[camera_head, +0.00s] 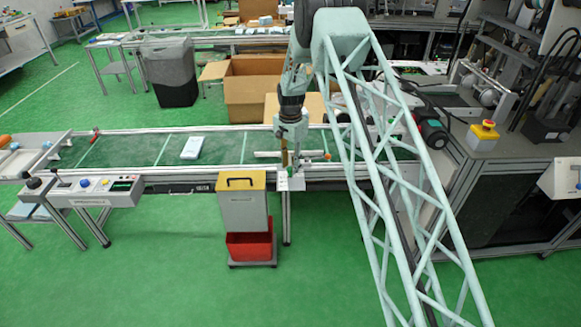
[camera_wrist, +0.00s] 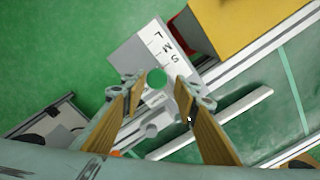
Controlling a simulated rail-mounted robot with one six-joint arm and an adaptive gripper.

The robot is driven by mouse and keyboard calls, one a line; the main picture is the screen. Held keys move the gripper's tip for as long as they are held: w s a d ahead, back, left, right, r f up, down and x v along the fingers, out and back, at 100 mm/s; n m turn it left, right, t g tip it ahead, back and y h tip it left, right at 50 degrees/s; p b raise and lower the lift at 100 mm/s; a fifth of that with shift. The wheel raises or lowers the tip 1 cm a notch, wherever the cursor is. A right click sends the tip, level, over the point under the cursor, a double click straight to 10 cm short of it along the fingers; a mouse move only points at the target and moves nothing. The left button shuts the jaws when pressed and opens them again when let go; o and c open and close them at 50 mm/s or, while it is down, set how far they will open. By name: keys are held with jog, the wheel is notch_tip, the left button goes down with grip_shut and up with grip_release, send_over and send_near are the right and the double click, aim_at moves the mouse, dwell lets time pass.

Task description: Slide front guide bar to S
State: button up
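The white guide bar (camera_head: 268,154) lies along the front part of the green conveyor belt. It also shows in the wrist view (camera_wrist: 225,115). A light plate (camera_wrist: 147,48) at the conveyor's front edge carries the letters L, M and S; S is nearest my gripper. A round green-topped knob (camera_wrist: 156,78) stands close to the S end; its exact alignment with the letters I cannot tell. My gripper (camera_wrist: 160,84) is open, with a finger on either side of the knob and small gaps visible. In the head view my gripper (camera_head: 291,166) points down over the plate.
A white packet (camera_head: 191,148) lies on the conveyor belt (camera_head: 125,150), left of my gripper. A yellow-topped grey box (camera_head: 242,205) above a red bin (camera_head: 250,245) stands close in front. A control panel (camera_head: 95,190) is at left. Cardboard boxes (camera_head: 253,85) stand behind.

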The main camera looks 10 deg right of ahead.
jog(key=shift+o, duration=0.5)
jog(key=shift+s, duration=0.15)
notch_tip(320, 180, up, 12)
dwell(0.6)
dwell(0.3)
jog(key=s+r+n, duration=0.1)
jog(key=s+r, duration=0.3)
jog(key=r, duration=0.3)
jog(key=s+r+n+t, duration=0.1)
jog(key=s+r, duration=0.3)
jog(key=r, duration=0.3)
jog(key=s+r+n, duration=0.1)
jog(key=s+r, duration=0.3)
jog(key=r, duration=0.3)
jog(key=s+r+n+t, duration=0.1)
jog(key=s+r+n, duration=0.1)
jog(key=s+r, duration=1.3)
jog(key=s+a+r+n+t, duration=0.1)
jog(key=s+r+n, duration=0.15)
jog(key=s, duration=0.85)
jog(key=s+r+n, duration=0.1)
jog(key=s+r, duration=0.2)
jog(key=s, duration=0.7)
jog(key=s+f+n+t, duration=0.1)
jog(key=s+f+n, duration=0.1)
jog(key=s, duration=1.7)
jog(key=shift+s+f+n, duration=0.35)
jog(key=shift+s+f, duration=0.05)
jog(key=shift+f, duration=0.25)
